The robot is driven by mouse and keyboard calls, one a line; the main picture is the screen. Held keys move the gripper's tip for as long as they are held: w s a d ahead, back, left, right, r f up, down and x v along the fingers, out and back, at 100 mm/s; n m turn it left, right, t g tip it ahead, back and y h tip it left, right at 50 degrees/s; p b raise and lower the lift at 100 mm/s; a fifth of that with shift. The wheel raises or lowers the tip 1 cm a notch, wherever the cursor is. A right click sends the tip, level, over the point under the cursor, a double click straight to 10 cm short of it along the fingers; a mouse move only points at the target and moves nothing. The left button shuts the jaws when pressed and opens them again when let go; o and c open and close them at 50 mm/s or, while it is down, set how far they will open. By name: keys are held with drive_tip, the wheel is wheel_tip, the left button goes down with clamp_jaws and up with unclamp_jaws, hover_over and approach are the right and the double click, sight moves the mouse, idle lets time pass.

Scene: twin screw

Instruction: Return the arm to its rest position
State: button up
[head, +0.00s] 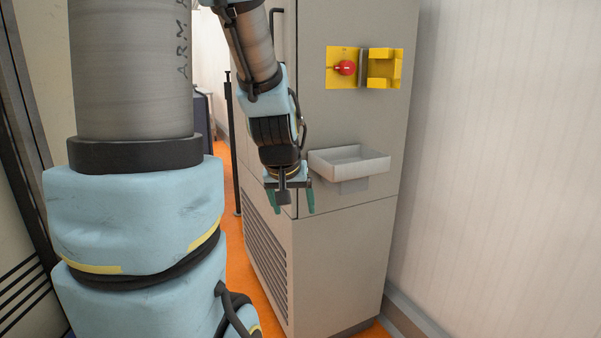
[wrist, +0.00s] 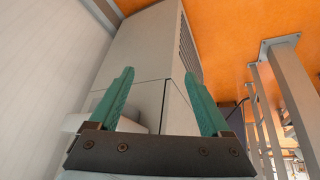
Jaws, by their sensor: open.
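My gripper (head: 290,199) hangs at the end of my arm in the head view, in front of the grey cabinet and just left of the white tray. Its two green fingers are apart with nothing between them. In the wrist view my gripper (wrist: 160,100) also shows open and empty, with the cabinet behind the fingers. My arm reaches down from the top of the head view, and a large blue and grey part of it fills the left side.
The grey cabinet (head: 340,250) carries a white tray (head: 350,163) and a yellow plate (head: 335,68) with a red knob (head: 346,68) and a yellow bracket (head: 381,84). A thin black post (head: 234,150) stands left of the cabinet. A pale wall (head: 500,180) is at right.

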drive_tip(key=s+a+f+g+y+b, duration=0.1)
drive_tip(key=s+a+f+g, duration=0.2)
drive_tip(key=s+a+f, duration=0.4)
wheel_tip(320, 180, down, 8)
drive_tip(key=s+d+b, duration=0.2)
drive_tip(key=b, duration=0.7)
drive_tip(key=w+p+v, duration=0.3)
drive_tip(key=p+v, duration=1.2)
drive_tip(key=shift+d+r+g, duration=0.2)
drive_tip(key=shift+r+g, duration=0.15)
drive_tip(key=shift+g, duration=0.05)
drive_tip(key=shift+f, duration=0.1)
